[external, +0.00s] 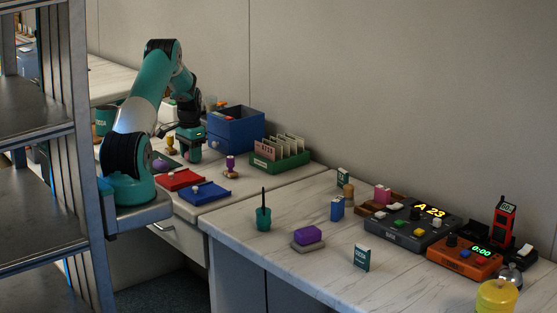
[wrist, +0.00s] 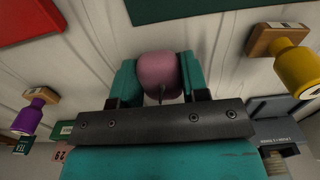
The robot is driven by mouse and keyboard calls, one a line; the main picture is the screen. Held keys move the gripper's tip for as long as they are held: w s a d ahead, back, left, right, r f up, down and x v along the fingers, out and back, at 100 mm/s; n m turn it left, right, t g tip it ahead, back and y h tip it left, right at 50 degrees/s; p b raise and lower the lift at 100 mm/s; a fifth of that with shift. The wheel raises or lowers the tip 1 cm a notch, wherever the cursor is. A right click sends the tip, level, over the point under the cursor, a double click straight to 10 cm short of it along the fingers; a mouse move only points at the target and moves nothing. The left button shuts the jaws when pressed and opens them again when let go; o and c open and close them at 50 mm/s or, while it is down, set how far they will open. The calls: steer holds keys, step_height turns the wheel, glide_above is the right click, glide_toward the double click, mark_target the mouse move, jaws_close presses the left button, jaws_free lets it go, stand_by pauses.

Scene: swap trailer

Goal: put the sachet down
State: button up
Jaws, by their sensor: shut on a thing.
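In the wrist view a small rounded pink sachet (wrist: 158,72) sits between the two teal fingers of my gripper (wrist: 158,84), which is shut on it. A thin dark line shows at its near side. In the external view my gripper (external: 190,150) points down, low over the left worktop, behind the red tray. The sachet cannot be made out there, hidden by the fingers. The wrist view shows pale worktop beyond the sachet. Whether the sachet touches the surface I cannot tell.
A red tray (external: 180,179) and blue tray (external: 206,193) lie in front of my gripper. A purple-handled stamp (external: 231,166) stands to its right, a yellow-handled stamp (wrist: 297,69) on the other side. A dark green pad (wrist: 185,8) is close. A blue drawer box (external: 238,131) and green card rack (external: 276,157) stand behind.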

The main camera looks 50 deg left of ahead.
steer(key=shift+f, duration=0.1)
steer(key=o, duration=0.9)
step_height(320, 180, up, 12)
steer(key=s+d+r+n+y, duration=0.1)
steer(key=s+d+r+n, duration=0.15)
steer(key=d+r, duration=0.5)
steer(key=s+d+r+n+y, duration=0.1)
steer(key=s+d+n, duration=0.1)
steer(key=s+d, duration=0.5)
steer(key=s+d+r+n+y, duration=0.2)
steer(key=s+d, duration=0.6)
steer(key=s, duration=0.7)
steer(key=shift+s+r+n, duration=0.3)
steer(key=shift+s+n, duration=0.05)
steer(key=shift+s, duration=0.05)
steer(key=c, duration=0.4)
